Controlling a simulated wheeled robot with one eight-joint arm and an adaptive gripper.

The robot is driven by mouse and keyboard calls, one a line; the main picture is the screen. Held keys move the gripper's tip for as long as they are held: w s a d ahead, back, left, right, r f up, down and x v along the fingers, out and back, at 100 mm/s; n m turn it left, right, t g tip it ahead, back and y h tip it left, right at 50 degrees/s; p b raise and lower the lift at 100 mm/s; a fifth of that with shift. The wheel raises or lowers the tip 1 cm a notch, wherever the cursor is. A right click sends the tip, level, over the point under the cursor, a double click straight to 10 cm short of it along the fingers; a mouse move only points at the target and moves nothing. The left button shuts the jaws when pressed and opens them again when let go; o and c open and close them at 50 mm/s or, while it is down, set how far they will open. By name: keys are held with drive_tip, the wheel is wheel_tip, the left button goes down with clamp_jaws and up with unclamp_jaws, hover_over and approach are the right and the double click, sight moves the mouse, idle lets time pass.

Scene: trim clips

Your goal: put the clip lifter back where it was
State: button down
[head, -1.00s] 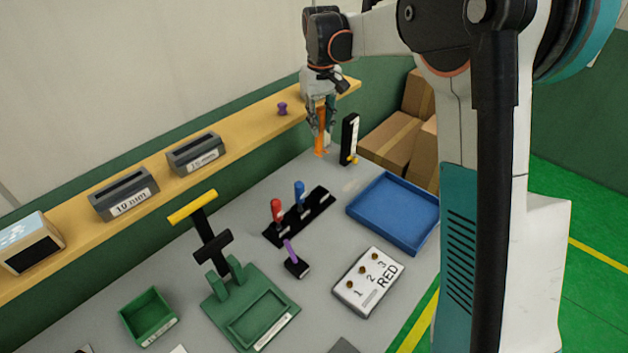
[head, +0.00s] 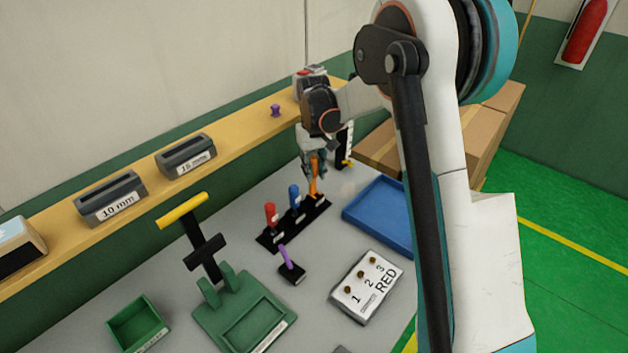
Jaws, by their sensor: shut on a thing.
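My gripper (head: 314,170) is shut on an orange-handled tool, which looks like the clip lifter (head: 314,188). The tool is upright, its lower end at the right end of the black rack (head: 286,233). I cannot tell whether it is seated in the rack or just above it. A red-handled tool (head: 270,215) and a blue-handled tool (head: 294,197) stand in the rack to its left. My fingers hide the top of the orange handle.
A blue tray (head: 378,222) lies right of the rack, and a black upright gauge (head: 345,147) stands behind it. A yellow shelf (head: 235,133) runs behind.

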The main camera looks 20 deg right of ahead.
sight(314, 177)
drive_tip(key=shift+f+b, duration=0.35)
drive_tip(key=shift+f, duration=1.6)
drive_tip(key=shift+f, duration=0.2)
drive_tip(key=c, duration=1.4)
unclamp_jaws()
drive_tip(key=shift+r, duration=0.1)
